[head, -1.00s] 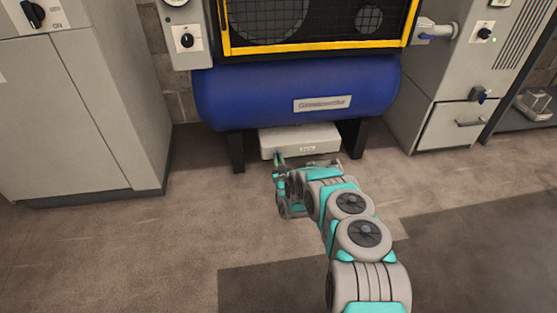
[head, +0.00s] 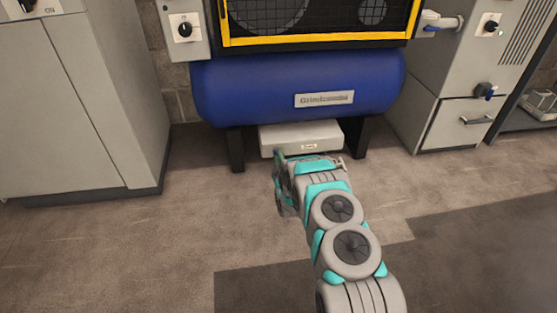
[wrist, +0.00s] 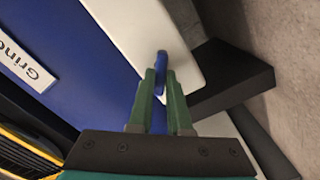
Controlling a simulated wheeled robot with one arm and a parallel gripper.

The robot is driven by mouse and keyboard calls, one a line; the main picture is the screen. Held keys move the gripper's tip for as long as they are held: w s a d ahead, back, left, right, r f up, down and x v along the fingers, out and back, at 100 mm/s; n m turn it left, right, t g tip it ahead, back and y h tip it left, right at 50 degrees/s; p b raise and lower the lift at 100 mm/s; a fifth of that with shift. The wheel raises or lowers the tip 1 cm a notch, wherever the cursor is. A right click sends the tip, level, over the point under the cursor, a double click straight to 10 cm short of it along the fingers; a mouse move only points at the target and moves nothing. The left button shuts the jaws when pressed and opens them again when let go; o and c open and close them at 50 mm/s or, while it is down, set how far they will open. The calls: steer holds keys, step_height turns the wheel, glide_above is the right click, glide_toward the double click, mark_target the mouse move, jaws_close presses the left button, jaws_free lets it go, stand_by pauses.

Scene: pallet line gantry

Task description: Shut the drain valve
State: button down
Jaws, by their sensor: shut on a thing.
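A blue lever handle (wrist: 161,61) shows in the wrist view, taken as the drain valve's handle. It sits between the two green fingers of my gripper (wrist: 161,78), which are shut on it. Its end sticks out a little past the fingertips, in front of the white box (wrist: 138,32). In the head view my gripper (head: 280,157) is low, at the left front of the white box (head: 300,136) under the blue tank (head: 260,88). The valve is not clear there, and its body is hidden in both views.
Black tank legs (head: 235,149) stand either side of the white box. A grey cabinet (head: 85,110) is at left. The floor in front is clear.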

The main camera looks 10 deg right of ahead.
steer(key=shift+a+f+n+b, duration=0.1)
steer(key=shift+n+b, duration=0.25)
steer(key=shift+n, duration=1.5)
steer(key=shift+f+n+b, duration=0.1)
steer(key=shift+n+b, duration=0.25)
steer(key=shift+n, duration=1.5)
steer(key=c, duration=0.9)
jaws_free()
steer(key=shift+o, duration=0.2)
steer(key=shift+s, duration=0.15)
steer(key=s, duration=0.7)
steer(key=shift+s+p, duration=0.3)
